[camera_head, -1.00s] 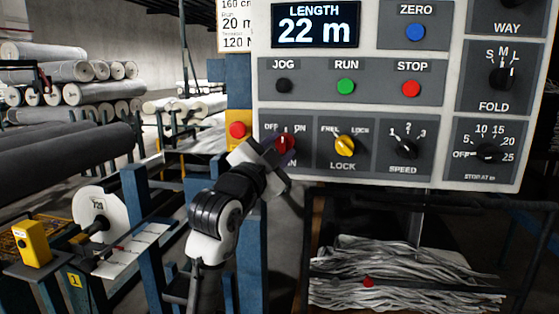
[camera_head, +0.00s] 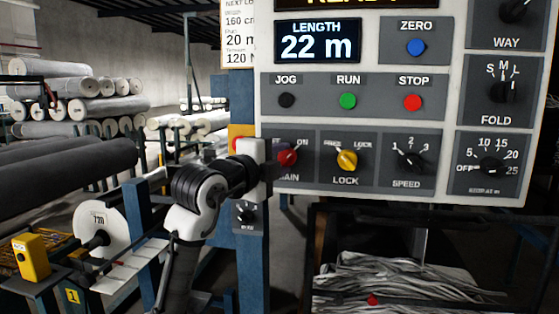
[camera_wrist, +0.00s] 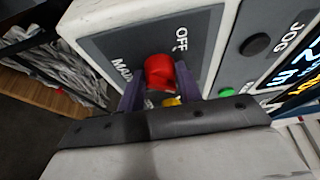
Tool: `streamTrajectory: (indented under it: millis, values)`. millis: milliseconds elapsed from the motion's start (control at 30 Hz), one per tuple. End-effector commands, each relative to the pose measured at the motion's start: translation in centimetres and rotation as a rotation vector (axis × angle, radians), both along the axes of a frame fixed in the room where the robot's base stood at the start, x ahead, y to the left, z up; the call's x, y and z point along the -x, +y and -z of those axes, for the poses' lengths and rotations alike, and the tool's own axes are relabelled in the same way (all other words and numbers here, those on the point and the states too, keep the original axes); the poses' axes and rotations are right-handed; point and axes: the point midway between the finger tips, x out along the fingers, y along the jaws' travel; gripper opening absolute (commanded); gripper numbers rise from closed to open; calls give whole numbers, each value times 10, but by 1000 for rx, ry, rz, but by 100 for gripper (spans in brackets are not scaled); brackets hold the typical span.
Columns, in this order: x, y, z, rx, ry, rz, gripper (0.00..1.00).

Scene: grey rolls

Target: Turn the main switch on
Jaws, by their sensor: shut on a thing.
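The red main switch (camera_head: 288,157) is a knob on a dark plate at the lower left of the light control panel. OFF and part of MAIN are readable there. I cannot tell which mark the knob points to.
The yellow LOCK knob (camera_head: 347,160) is close to the right, with the black SPEED knob (camera_head: 409,160) beyond. JOG, RUN (camera_head: 348,101) and STOP (camera_head: 412,102) buttons are above. A blue post (camera_head: 249,262) stands at the left, with a small black knob (camera_head: 246,214).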

Motion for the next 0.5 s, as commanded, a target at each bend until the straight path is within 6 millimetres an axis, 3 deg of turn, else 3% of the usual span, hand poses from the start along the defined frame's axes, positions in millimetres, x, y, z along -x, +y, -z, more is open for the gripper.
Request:
streamTrajectory:
  millis: [500]
  values:
    - [0, 0, 0, -34, -7, -1, 12]
